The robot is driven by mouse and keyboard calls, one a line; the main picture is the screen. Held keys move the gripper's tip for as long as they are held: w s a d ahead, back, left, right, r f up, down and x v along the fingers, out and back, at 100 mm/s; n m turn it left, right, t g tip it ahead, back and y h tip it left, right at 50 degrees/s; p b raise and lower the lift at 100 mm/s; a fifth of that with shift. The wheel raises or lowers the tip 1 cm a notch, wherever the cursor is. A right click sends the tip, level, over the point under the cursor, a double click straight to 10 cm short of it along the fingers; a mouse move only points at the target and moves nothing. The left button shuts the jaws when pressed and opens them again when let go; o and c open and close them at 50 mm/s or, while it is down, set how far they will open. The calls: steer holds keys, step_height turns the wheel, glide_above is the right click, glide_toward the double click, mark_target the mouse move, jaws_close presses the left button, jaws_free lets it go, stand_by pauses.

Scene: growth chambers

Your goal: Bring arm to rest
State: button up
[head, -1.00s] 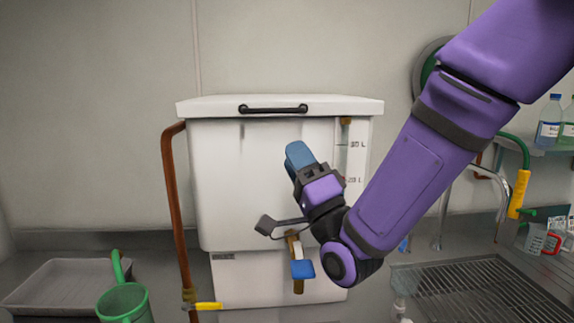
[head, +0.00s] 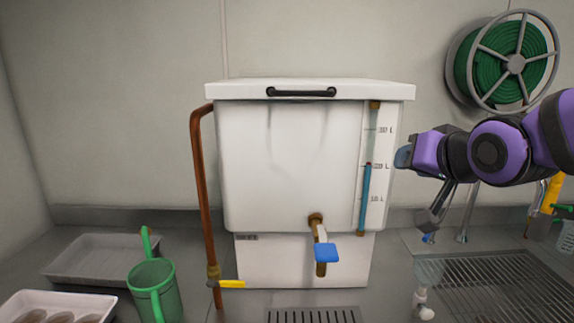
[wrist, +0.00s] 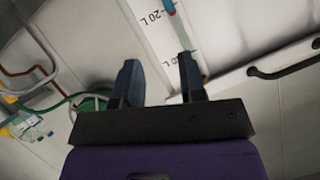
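My purple arm is folded at the right of the head view. My gripper (head: 404,157) is beside the right side of the white tank (head: 290,160), at about the height of its level scale. In the wrist view, my gripper (wrist: 158,78) shows two dark fingers set apart, with nothing between them but the background. It is open and empty. The tank's scale (wrist: 168,28) and its black lid handle (wrist: 285,60) show beyond the fingers.
A brass tap with a blue handle (head: 326,253) juts from the tank's front. A copper pipe (head: 200,200) runs down its left side. A green jug (head: 155,290) and a grey tray (head: 95,258) stand at left. A hose reel (head: 515,63) hangs at right above the draining grid (head: 500,290).

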steer(key=s+d+f+n+g+h, duration=0.1)
steer(key=s+d+g, duration=0.3)
steer(key=s, duration=0.5)
steer(key=s+d+f+n+g+h, duration=0.1)
steer(key=s+d+g, duration=0.2)
steer(key=s, duration=0.5)
steer(key=shift+s+d+f+g+h, duration=0.3)
steer(key=shift+s+d+g, duration=0.1)
steer(key=shift+d, duration=0.3)
steer(key=shift+o, duration=0.2)
stand_by(0.5)
